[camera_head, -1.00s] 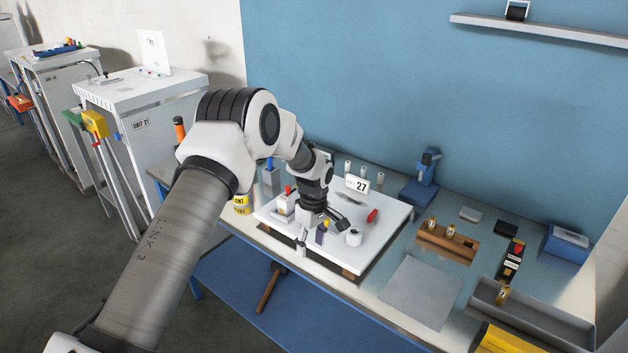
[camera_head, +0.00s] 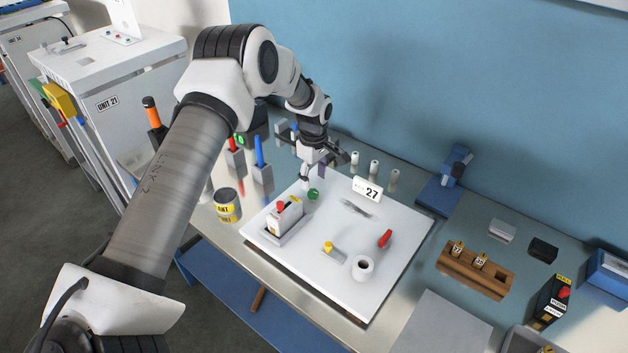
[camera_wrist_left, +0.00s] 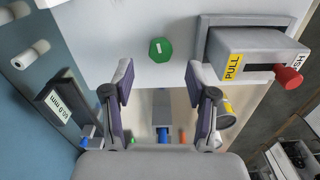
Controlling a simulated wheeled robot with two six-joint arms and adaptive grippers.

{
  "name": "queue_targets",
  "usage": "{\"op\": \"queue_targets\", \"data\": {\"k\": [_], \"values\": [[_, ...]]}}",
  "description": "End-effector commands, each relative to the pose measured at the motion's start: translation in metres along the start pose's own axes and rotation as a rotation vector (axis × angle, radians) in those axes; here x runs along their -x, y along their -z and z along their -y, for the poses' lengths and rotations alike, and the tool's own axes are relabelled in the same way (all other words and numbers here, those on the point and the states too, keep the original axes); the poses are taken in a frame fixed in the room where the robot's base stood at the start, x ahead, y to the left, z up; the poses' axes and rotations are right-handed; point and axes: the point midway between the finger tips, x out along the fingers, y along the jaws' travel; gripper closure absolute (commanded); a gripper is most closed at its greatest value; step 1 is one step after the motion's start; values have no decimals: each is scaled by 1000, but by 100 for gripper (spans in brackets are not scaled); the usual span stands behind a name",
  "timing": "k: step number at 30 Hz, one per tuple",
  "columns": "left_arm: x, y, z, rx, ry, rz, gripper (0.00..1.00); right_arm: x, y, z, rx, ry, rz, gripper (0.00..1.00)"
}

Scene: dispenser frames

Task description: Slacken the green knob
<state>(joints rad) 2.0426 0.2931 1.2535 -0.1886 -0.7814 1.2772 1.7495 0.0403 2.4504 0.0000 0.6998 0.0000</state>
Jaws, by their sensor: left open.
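The green knob (camera_head: 313,194) sits at the back left of the white board (camera_head: 400,215), a small round cap. In the left wrist view the green knob (camera_wrist_left: 161,50) looks like a green octagon with a white mark, ahead of the fingertips and roughly centred between them. My left gripper (camera_head: 322,170) is open and empty above the board's back edge, just behind the knob in the head view. Its spread fingers (camera_wrist_left: 160,80) show in the wrist view with a gap between them; they appear apart from the knob. My right gripper is not in view.
On the board are a grey block with a red knob (camera_head: 281,206), a yellow-topped lever (camera_head: 328,247), a red handle (camera_head: 385,239) and a white ring (camera_head: 362,267). Blue and red handled holders stand left of the board.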

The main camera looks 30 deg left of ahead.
Motion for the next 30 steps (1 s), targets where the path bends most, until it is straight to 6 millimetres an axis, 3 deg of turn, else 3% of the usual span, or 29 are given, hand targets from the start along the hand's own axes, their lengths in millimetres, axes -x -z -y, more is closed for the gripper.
{"op": "queue_targets", "data": {"k": [3,8,16,21,30], "values": [[-20,0,1,2,2,0,43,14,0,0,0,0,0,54],[-43,0,0,1,0,-1,43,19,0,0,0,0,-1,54],[-48,0,0,1,-1,-1,43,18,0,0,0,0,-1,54],[-48,0,0,1,0,0,100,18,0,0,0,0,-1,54],[-50,0,1,-8,1,0,100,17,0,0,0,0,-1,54]]}}
